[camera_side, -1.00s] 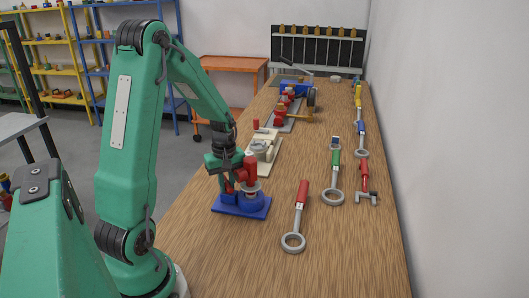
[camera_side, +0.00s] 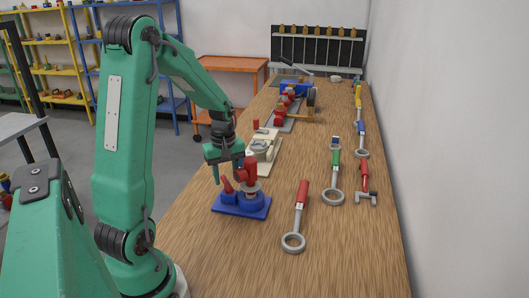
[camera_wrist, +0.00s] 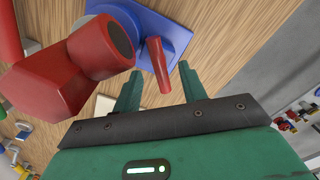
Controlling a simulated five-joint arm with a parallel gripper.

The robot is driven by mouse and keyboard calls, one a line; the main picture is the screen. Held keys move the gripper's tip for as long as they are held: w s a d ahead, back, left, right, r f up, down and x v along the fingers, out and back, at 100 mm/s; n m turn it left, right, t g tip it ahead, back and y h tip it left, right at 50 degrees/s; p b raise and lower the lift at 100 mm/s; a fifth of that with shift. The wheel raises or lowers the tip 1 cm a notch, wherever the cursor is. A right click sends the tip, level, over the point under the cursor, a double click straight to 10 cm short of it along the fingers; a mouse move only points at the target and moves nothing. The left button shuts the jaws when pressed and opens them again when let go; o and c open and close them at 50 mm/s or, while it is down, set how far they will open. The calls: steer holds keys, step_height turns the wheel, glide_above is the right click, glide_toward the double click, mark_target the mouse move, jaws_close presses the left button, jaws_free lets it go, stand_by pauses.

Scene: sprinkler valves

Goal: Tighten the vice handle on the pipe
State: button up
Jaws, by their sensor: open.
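The vice has a blue base (camera_side: 232,208) on the wooden bench, with red parts standing on it. A small red lever, seemingly the vice handle (camera_side: 227,186), leans on the left of the base. It also shows in the wrist view (camera_wrist: 158,66). A taller red fitting (camera_side: 250,170), seemingly the pipe part, stands to its right. It is large and close at the left of the wrist view (camera_wrist: 85,58). My gripper (camera_wrist: 158,84) is open and empty, its two green fingers on either side of the lever's line, apparently above the lever. In the side view my gripper (camera_side: 221,169) is above the base.
A beige fixture (camera_side: 263,150) stands just behind the vice. A red-handled ring wrench (camera_side: 300,206) lies to the right, with a green-handled one (camera_side: 335,172) farther back. More valve fittings (camera_side: 290,98) stand at the far end. The bench front right is clear.

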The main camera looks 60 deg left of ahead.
mark_target(226, 181)
steer(key=shift+r, duration=1.35)
steer(key=shift+c, duration=0.4)
steer(key=shift+r, duration=0.5)
steer(key=shift+f, duration=0.1)
steer(key=shift+f, duration=3.4)
